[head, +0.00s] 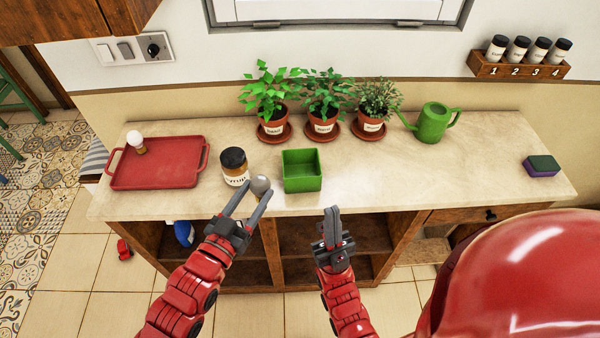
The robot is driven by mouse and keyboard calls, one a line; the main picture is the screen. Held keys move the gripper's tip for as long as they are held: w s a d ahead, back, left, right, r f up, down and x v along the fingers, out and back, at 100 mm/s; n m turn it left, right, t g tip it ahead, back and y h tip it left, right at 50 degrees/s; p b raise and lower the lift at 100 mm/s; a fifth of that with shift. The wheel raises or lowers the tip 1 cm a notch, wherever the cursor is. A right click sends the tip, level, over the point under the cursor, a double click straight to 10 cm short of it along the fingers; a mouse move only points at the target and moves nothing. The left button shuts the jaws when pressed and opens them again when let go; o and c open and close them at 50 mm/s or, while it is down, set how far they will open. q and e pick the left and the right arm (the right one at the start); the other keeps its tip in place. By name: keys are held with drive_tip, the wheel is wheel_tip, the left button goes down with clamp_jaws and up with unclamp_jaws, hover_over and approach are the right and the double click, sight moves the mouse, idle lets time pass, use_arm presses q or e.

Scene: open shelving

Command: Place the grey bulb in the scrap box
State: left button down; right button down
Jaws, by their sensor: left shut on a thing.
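The grey bulb (261,184) is between the fingertips of my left gripper (257,189), which is shut on it near the counter's front edge. A small green open box (303,185), likely the scrap box, stands on the counter just right of the bulb and looks empty. My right gripper (332,211) is at the counter's front edge, to the right of the green box. Its fingers are together with nothing visible between them.
A syrup jar (234,167) stands just behind my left gripper. A red tray (158,176) with a white bulb (136,142) is at left. Three potted plants (323,128) stand behind the box. A green watering can (432,123) and a sponge (541,166) are at right. The counter's right-middle is clear.

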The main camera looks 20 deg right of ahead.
use_arm(q)
drive_tip(key=w+d+f+p, duration=0.1)
drive_tip(key=w+d, duration=0.2)
drive_tip(key=d, duration=0.1)
drive_tip(key=w+d+f+p, duration=0.1)
drive_tip(key=w+d+p, duration=0.1)
drive_tip(key=w+d, duration=0.1)
drive_tip(key=w+d+f+p, duration=0.2)
drive_tip(key=w+d, duration=0.1)
drive_tip(key=d, duration=0.2)
drive_tip(key=shift+d, duration=0.35)
drive_tip(key=shift+w+a+f, duration=0.1)
drive_tip(key=shift+f, duration=0.4)
drive_tip(key=shift+f+b, duration=0.65)
drive_tip(key=shift+b, duration=0.15)
drive_tip(key=shift+c, duration=1.4)
unclamp_jaws()
drive_tip(key=shift+r, duration=0.1)
